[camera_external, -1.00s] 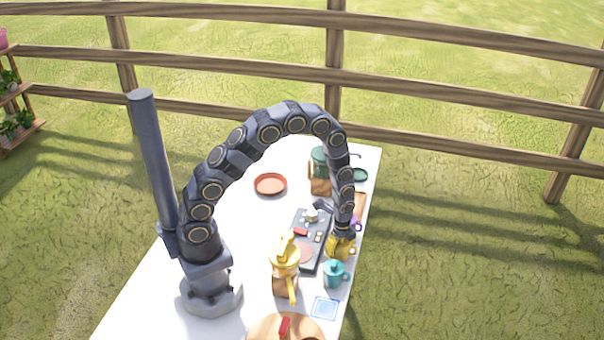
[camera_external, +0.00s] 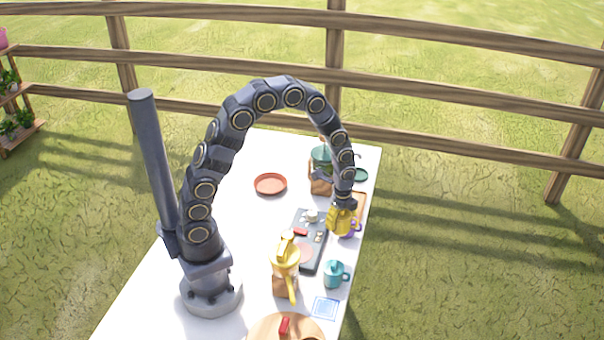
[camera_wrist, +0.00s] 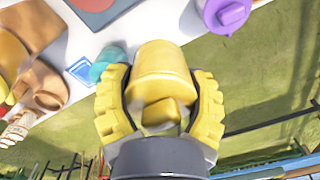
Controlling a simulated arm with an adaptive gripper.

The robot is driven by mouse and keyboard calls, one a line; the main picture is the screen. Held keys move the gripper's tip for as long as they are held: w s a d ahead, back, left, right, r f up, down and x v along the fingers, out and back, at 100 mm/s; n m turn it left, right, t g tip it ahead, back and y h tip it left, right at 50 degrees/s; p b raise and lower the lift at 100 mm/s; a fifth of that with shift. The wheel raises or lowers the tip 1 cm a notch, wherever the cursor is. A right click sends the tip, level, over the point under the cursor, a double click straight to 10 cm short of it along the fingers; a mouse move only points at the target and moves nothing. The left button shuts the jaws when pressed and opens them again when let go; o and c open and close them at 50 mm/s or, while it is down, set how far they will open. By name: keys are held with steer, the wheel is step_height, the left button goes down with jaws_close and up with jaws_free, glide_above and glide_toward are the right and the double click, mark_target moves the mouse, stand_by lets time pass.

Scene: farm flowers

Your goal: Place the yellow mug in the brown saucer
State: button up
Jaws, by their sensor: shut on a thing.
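The yellow mug (camera_wrist: 162,65) is between the two yellow-padded fingers of my gripper (camera_wrist: 160,105) in the wrist view, and the fingers are shut on it. In the external view the yellow mug (camera_external: 338,221) hangs under my gripper (camera_external: 343,207), above the right edge of the table near the purple mug. The brown saucer (camera_external: 270,184) is a shallow round reddish-brown dish. It lies on the white table at the far left, empty and well apart from my gripper.
A purple mug (camera_external: 354,229), a teal mug (camera_external: 334,275), a yellow pot (camera_external: 285,258) and a dark stove panel (camera_external: 311,256) stand along the right side. A green pot (camera_external: 320,158) and a dark green saucer (camera_external: 361,175) are at the back. The table (camera_external: 240,225) around the brown saucer is clear.

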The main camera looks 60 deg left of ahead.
steer(key=s+a+r+n, duration=0.1)
steer(key=s+a+n, duration=0.4)
steer(key=a, duration=0.4)
steer(key=s+a+r+n, duration=0.1)
steer(key=s+a+n, duration=0.3)
steer(key=a+n, duration=0.4)
steer(key=s+a+r+n, duration=0.1)
steer(key=s+a+n, duration=0.3)
steer(key=a, duration=0.6)
glide_above(270, 186)
steer(key=f, duration=0.8)
steer(key=shift+s+d+f, duration=0.25)
steer(key=shift+d, duration=0.1)
steer(key=shift+w+a+f, duration=0.3)
steer(key=shift+f, duration=1.65)
steer(key=o, duration=1.2)
steer(key=shift+f, duration=0.15)
